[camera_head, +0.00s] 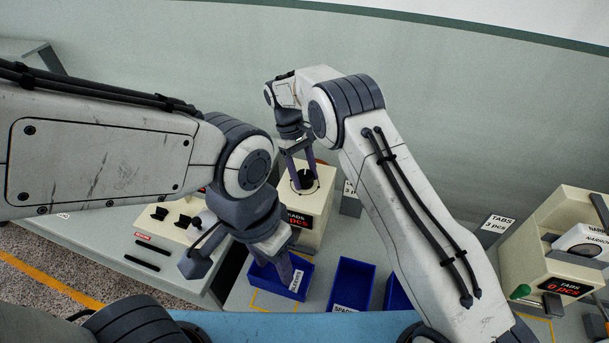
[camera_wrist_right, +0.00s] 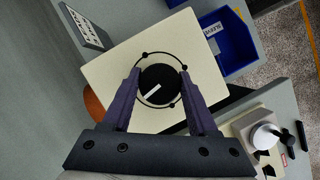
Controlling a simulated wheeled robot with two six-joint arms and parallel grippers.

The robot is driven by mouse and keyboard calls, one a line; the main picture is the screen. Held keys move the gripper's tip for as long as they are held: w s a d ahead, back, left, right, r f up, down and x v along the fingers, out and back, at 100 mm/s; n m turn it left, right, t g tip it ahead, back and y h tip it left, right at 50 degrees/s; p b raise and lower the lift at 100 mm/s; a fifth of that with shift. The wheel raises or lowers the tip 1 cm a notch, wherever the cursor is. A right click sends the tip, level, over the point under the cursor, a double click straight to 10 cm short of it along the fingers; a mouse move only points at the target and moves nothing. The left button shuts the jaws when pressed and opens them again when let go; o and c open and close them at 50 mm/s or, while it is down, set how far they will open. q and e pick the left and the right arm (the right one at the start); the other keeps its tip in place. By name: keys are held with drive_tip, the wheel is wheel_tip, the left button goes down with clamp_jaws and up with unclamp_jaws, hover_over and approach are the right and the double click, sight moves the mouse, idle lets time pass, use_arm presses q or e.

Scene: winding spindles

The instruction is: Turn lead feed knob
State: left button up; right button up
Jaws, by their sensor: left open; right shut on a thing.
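The lead feed knob is a round black knob (camera_wrist_right: 160,88) with a white pointer line, on the cream top of a box-shaped machine (camera_wrist_right: 112,68). A thin circle with several black dots surrounds it. In the head view the knob (camera_head: 304,180) shows on the machine (camera_head: 318,206), partly behind my gripper. My right gripper (camera_wrist_right: 160,84) has its two purple fingers on either side of the knob and is shut on it. The white line points toward the lower left in the wrist view. My left gripper (camera_head: 245,268) is open and empty, above the bench by a blue bin (camera_head: 285,280).
A cream TABS machine (camera_head: 560,262) stands at the far right. A sign plate (camera_wrist_right: 87,27) stands close beside the knob machine.

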drive_tip(key=shift+m+y, duration=0.4)
drive_tip(key=shift+m, duration=0.7)
drive_tip(key=o, duration=1.4)
drive_tip(key=shift+c, duration=0.2)
drive_tip(key=shift+r, duration=0.1)
